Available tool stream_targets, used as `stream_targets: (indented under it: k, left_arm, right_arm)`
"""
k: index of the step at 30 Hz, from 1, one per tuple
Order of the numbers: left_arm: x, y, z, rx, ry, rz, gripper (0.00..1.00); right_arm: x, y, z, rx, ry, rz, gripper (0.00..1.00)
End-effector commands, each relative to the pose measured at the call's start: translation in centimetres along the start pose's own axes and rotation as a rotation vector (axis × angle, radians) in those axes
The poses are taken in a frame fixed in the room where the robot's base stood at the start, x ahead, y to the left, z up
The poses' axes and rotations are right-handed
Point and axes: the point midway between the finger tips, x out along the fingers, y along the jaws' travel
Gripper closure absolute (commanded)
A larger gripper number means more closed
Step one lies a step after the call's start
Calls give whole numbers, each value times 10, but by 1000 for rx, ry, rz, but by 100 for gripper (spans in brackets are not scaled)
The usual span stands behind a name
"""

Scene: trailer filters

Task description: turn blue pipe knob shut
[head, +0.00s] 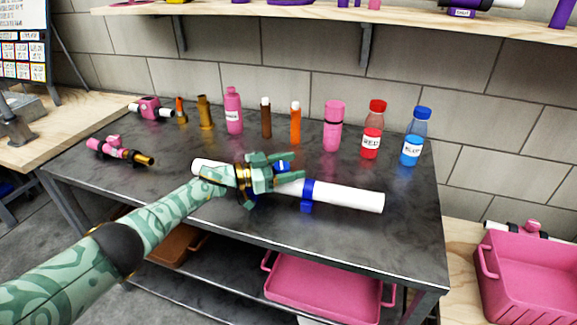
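A white pipe (345,197) lies across the front of the dark table, with a blue collar (307,194) around its middle. A small blue knob (283,166) shows between the fingers of my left gripper (286,168). The gripper is over the pipe, its fingers apart on either side of the knob, with some gap visible. I cannot tell whether either finger touches it. The gripper and its wrist hide part of the pipe and the knob's base. My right gripper is not in view.
Several bottles stand along the back of the dark table (400,217), including a red-labelled bottle (372,130) and a blue-labelled bottle (413,137). Pink pipe fittings (118,150) lie at the left. A pink tray (325,290) sits on the lower shelf. A pink bin (530,280) is at the right.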

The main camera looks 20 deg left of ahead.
Motion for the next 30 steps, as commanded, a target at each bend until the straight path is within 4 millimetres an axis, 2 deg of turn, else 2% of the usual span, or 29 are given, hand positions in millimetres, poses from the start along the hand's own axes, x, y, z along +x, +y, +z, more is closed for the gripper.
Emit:
stream_targets:
  k: [7,11,14,24,30]
  left_arm:
    - [-2,-1,-1,1,1,-1,39]
    - [-14,-1,-3,2,0,-4,39]
    - [-35,-1,-5,3,-1,-3,39]
    - [-125,-1,-2,0,-2,-2,39]
    - [-155,0,0,0,0,-1,39]
  right_arm:
    - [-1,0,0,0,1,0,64]
    - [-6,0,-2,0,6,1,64]
    - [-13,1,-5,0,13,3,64]
    - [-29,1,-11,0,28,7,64]
    - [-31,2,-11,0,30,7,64]
